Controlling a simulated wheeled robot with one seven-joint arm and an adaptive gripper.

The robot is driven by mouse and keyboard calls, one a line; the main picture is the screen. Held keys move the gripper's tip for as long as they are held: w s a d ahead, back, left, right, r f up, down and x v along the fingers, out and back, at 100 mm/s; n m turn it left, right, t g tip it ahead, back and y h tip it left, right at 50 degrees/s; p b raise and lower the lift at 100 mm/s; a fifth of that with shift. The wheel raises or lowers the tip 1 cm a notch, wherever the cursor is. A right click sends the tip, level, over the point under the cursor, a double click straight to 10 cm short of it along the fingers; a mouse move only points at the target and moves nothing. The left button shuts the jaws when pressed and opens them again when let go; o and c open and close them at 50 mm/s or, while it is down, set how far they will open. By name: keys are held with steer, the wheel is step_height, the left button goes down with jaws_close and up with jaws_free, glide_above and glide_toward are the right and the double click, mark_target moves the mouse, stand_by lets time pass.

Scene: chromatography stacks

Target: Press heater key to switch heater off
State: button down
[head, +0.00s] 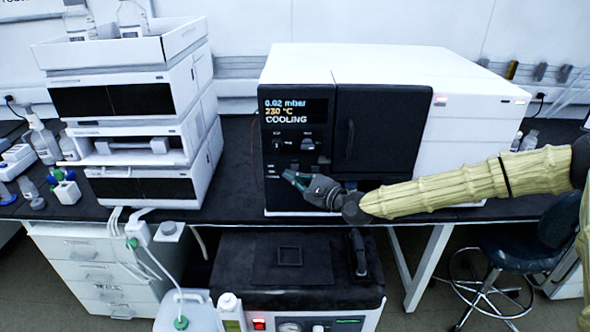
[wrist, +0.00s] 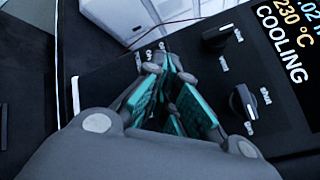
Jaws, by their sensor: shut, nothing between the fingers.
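The instrument's black control panel (head: 296,105) has a display (head: 292,110) reading 0.02 mbar, 230 °C and COOLING. My gripper (head: 287,175) is shut and empty, with its fingertips at the lower left of this panel. In the wrist view the teal-padded fingers of my gripper (wrist: 165,58) converge near a few small switches (wrist: 138,55) at the panel edge. I cannot tell which of them is the heater key, nor whether the fingertips touch one. The labels there are partly hidden by the fingers.
Two rotary knobs (wrist: 243,100) sit on the panel beside my gripper. A white module stack (head: 140,130) stands to the left, with bottles on top. A black-topped pump unit (head: 330,298) is below the bench. A stool (head: 505,250) stands at the right.

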steer(key=shift+s, duration=1.95)
